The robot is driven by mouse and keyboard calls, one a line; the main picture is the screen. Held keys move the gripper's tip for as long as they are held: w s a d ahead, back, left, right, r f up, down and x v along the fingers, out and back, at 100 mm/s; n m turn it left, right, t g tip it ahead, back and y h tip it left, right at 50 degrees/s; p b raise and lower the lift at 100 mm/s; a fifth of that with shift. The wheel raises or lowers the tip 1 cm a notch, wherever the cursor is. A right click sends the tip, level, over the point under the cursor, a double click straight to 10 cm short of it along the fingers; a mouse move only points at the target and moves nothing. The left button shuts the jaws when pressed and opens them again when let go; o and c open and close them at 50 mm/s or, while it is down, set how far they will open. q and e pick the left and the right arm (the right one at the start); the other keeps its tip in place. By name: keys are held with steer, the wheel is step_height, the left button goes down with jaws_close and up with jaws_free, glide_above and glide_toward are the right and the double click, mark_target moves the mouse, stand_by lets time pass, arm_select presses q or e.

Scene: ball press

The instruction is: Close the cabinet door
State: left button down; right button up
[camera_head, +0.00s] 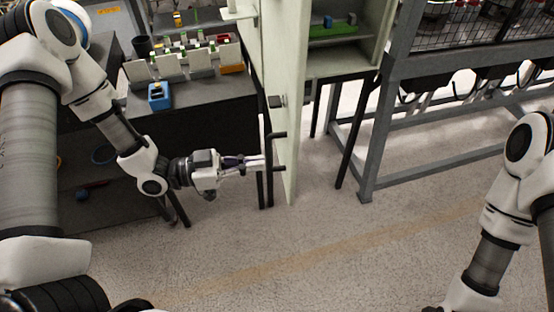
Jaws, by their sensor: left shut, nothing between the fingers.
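The cabinet (345,65) is pale green and stands on dark legs at the top middle. Its door (292,110) is open and swung out toward me, so I see it nearly edge-on. A dark handle (278,152) shows on the door's left side. My left gripper (262,163) is shut and empty, with its fingertips at the left side of the door beside the handle. I cannot tell whether the fingertips touch the door. My right arm (500,215) is at the right edge, and its gripper is out of view.
A dark workbench (215,100) with a blue box (159,96) and several small parts stands left of the door. A grey metal frame (385,120) with mesh stands to the right. The floor (330,240) in front is clear.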

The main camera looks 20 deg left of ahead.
mark_target(290, 159)
arm_select(q)
steer(key=p+x, duration=0.1)
steer(key=x, duration=0.3)
steer(key=shift+w, duration=0.15)
steer(key=shift+d+p, duration=0.35)
steer(key=shift+d, duration=0.2)
steer(key=shift+w, duration=0.1)
steer(key=shift+a, duration=0.1)
steer(key=shift+w, duration=0.1)
